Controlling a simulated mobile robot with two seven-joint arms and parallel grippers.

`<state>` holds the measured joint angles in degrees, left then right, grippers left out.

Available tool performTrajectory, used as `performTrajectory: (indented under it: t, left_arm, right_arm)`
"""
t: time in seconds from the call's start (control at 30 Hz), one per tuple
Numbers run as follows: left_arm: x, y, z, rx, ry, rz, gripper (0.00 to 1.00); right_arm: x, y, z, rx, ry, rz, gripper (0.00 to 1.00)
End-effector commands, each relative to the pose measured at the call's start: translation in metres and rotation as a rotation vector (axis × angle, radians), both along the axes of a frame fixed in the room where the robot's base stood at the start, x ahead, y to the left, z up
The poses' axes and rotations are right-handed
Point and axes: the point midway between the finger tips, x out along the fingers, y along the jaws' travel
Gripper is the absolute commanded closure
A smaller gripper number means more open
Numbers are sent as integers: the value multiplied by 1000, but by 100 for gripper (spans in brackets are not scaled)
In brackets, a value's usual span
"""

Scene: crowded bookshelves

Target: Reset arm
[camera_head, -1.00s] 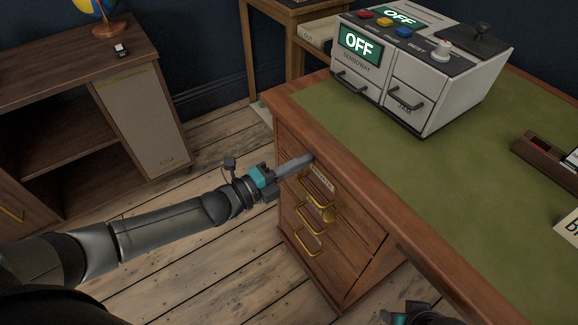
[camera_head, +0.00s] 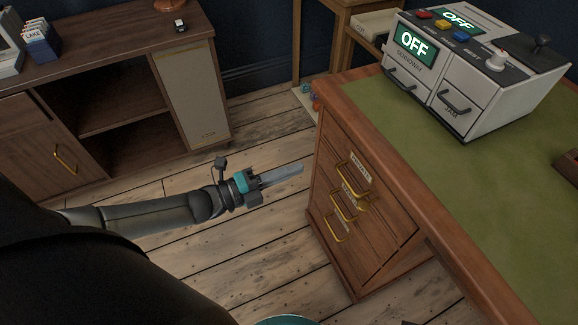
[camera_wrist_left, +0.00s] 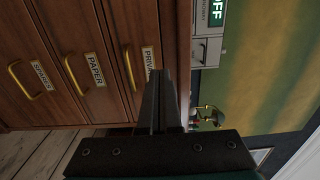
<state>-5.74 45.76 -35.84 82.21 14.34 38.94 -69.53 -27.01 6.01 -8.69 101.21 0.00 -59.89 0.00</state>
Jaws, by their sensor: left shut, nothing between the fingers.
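My left gripper (camera_head: 280,175) reaches in from the left in the head view, its fingers together and empty. It is in the air over the wood floor, left of the desk's drawer front and apart from it. In the left wrist view my left gripper's closed fingers (camera_wrist_left: 160,100) point at the drawers, with nothing between them. The desk's drawers (camera_head: 352,190) are shut, with brass handles and labels. In the left wrist view the labels read "PRIVATE" and "PAPER" on two drawers (camera_wrist_left: 95,70). My right gripper is not seen.
The desk (camera_head: 400,130) has a green top carrying a grey-white machine (camera_head: 470,75) with "OFF" screens. Bare wood floor (camera_head: 265,245) lies between cabinet and desk.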

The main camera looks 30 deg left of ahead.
Motion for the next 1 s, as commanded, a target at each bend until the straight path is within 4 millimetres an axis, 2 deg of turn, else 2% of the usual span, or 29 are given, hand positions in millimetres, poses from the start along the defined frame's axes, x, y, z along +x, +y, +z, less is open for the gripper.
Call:
performTrajectory:
  t: [0.33,0.47,0.57,0.63,0.77,0.87,0.97,1.0]
  left_arm:
    - [-4,4,-1,0,5,3,100]
    - [0,11,-15,-21,84,53,100]
    - [1,26,-43,-68,234,154,100]
    - [-2,40,-71,-121,376,256,100]
    - [-28,64,-129,-245,653,478,100]
    - [-63,77,-172,-352,860,667,100]
    - [-114,81,-211,-464,1061,872,100]
    - [-136,80,-225,-508,1135,953,100]
  right_arm:
    - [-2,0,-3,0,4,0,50]
    - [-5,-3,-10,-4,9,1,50]
    - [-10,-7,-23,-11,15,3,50]
    - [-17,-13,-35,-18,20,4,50]
    - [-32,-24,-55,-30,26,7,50]
    - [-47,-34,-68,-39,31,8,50]
    - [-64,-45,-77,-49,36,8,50]
    - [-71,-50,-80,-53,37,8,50]
